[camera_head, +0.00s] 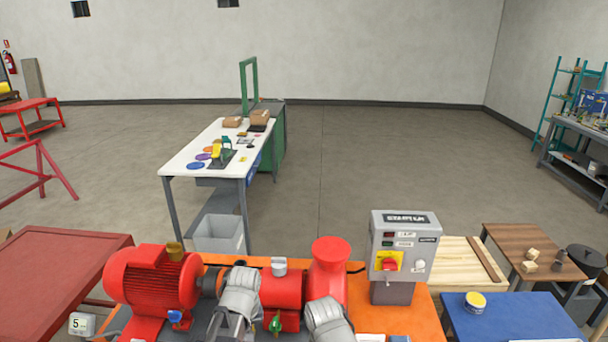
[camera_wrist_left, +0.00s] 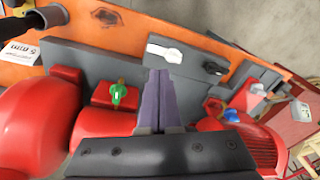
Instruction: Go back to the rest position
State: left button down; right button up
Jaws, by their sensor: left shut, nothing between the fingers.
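In the left wrist view my left gripper (camera_wrist_left: 160,98) is shut and empty, its two dark fingers together over the grey plate of the pump skid. A green valve handle (camera_wrist_left: 118,92) is to the left of the fingers, apart from them. In the head view two grey arm links of mine reach over the skid's orange top (camera_head: 420,318), between the red motor (camera_head: 150,280) and the control box (camera_head: 405,255). My right gripper's fingers do not show.
The red pump (camera_head: 328,275) stands close to my arms. A red table (camera_head: 60,270) is at the left, a blue table (camera_head: 515,318) with a yellow-topped tin (camera_head: 475,302) at the right. A white workbench (camera_head: 200,160) stands farther back. The floor beyond is mostly clear.

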pick_arm(q)
jog(key=s+a+m+h, duration=0.1)
jog(key=s+a+m, duration=0.1)
jog(key=s+m, duration=0.25)
jog(key=s+d+f+m+g+y+b, duration=0.1)
jog(key=s+d+f+m+b, duration=0.2)
jog(key=s+d+f+b, duration=0.3)
jog(key=d+f+b, duration=0.5)
jog(key=f+b, duration=0.1)
jog(key=shift+f+b, duration=0.35)
